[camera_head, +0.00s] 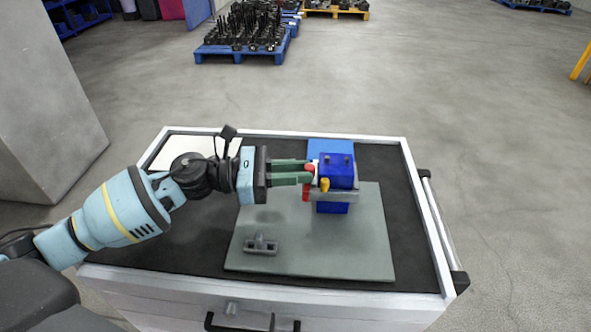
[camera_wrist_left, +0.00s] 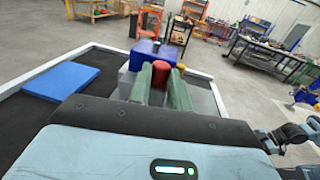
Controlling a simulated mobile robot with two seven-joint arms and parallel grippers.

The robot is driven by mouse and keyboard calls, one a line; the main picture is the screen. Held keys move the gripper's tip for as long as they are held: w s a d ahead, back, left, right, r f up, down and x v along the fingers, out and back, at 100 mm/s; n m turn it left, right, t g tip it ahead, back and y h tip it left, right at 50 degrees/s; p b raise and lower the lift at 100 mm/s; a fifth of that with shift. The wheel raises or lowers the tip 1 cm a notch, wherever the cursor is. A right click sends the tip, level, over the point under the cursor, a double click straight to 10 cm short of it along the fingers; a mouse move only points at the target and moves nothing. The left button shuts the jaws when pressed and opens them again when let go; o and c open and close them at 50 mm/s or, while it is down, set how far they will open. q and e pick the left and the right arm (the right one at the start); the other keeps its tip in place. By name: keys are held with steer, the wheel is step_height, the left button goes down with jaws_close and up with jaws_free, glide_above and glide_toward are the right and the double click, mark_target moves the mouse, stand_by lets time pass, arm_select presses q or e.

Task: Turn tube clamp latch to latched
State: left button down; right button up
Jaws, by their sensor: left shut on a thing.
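The tube clamp is a blue block (camera_head: 338,168) with a grey body and a blue foot, standing on a grey-green plate (camera_head: 310,255). A red latch (camera_head: 306,194) sits on its left side, with a small orange-yellow knob (camera_head: 324,184) beside it. My left gripper (camera_head: 306,173) comes in from the left, its green fingers shut on the red latch. In the left wrist view the red latch (camera_wrist_left: 160,74) shows between the fingertips of my left gripper (camera_wrist_left: 160,85), and the blue block (camera_wrist_left: 148,52) stands just beyond. The fingers partly hide the latch. My right gripper is not in view.
The plate lies on a black-topped workbench with a white rim (camera_head: 415,190). A small grey bracket (camera_head: 261,245) lies on the plate's front left. A flat blue pad (camera_head: 330,149) lies behind the clamp. The plate's front right is clear. Loaded pallets (camera_head: 243,48) stand far behind.

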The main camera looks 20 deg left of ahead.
arm_select(q)
steer(key=shift+s+n+t+y+p, duration=0.15)
steer(key=shift+n+t+y+p, duration=0.5)
steer(key=shift+t, duration=0.35)
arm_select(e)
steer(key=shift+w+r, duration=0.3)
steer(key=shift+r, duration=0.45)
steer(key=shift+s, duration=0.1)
arm_select(q)
steer(key=c, duration=1.3)
jaws_free()
steer(key=b+v, duration=0.1)
steer(key=v, duration=0.2)
steer(key=b+v, duration=0.1)
steer(key=v, duration=0.2)
steer(key=shift+s+a+f, duration=0.1)
steer(key=shift+f, duration=0.15)
steer(key=shift+s+a+r, duration=0.2)
steer(key=shift+s+a, duration=0.2)
steer(key=shift+a, duration=0.2)
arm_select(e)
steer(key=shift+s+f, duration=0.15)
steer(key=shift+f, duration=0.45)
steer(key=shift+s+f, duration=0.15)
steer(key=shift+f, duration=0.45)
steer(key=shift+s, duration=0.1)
